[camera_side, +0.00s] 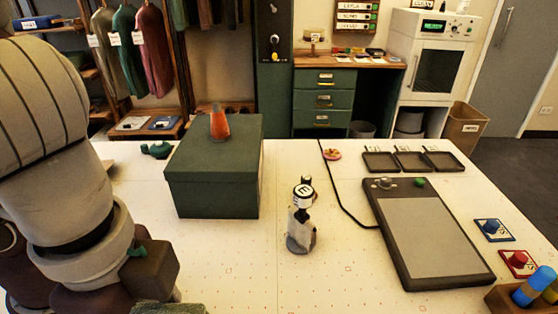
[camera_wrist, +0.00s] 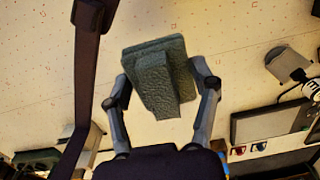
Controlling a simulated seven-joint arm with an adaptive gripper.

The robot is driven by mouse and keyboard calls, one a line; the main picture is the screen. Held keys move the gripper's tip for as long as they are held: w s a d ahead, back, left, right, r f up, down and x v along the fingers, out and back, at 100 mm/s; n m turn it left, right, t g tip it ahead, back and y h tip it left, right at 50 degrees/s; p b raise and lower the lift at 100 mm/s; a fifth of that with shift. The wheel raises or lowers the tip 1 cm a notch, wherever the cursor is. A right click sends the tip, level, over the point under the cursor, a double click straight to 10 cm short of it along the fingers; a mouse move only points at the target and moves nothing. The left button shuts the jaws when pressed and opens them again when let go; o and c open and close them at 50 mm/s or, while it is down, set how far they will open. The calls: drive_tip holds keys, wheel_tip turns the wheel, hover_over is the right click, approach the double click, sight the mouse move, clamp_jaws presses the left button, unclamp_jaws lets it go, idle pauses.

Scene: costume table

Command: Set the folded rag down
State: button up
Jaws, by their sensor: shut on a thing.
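The folded rag (camera_wrist: 160,75) is grey-green and thick, with a narrower folded part facing the wrist camera. My gripper (camera_wrist: 163,84) is shut on it, with one finger at each side. In the side view only a strip of the rag (camera_side: 168,309) shows at the bottom edge; my fingers are out of that frame. The pale, dotted table (camera_side: 232,262) lies beyond the rag in the wrist view. I cannot tell whether the rag touches the table or hangs above it.
A dark green box (camera_side: 212,180) bears an orange cone (camera_side: 219,124). A small object marked E (camera_side: 301,232) stands mid-table. A dark panel (camera_side: 425,235), black trays (camera_side: 414,161) and a wooden holder (camera_side: 507,300) are at right. The front middle of the table is clear.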

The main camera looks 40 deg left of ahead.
wheel_tip(320, 180, down, 11)
drive_tip(key=shift+r, duration=0.15)
drive_tip(key=shift+d+f, duration=0.2)
drive_tip(key=w+d, duration=0.1)
drive_tip(key=d, duration=0.3)
drive_tip(key=w+d+f, duration=0.1)
drive_tip(key=w+d, duration=0.1)
drive_tip(key=d, duration=0.3)
drive_tip(key=w+d, duration=0.2)
drive_tip(key=d, duration=0.3)
drive_tip(key=shift+w+d+f, duration=0.1)
drive_tip(key=shift+d+f, duration=0.15)
drive_tip(key=shift+f, duration=0.05)
drive_tip(key=shift+d+f, duration=0.15)
drive_tip(key=shift+f, duration=1.6)
drive_tip(key=shift+f, duration=0.1)
drive_tip(key=o, duration=1.1)
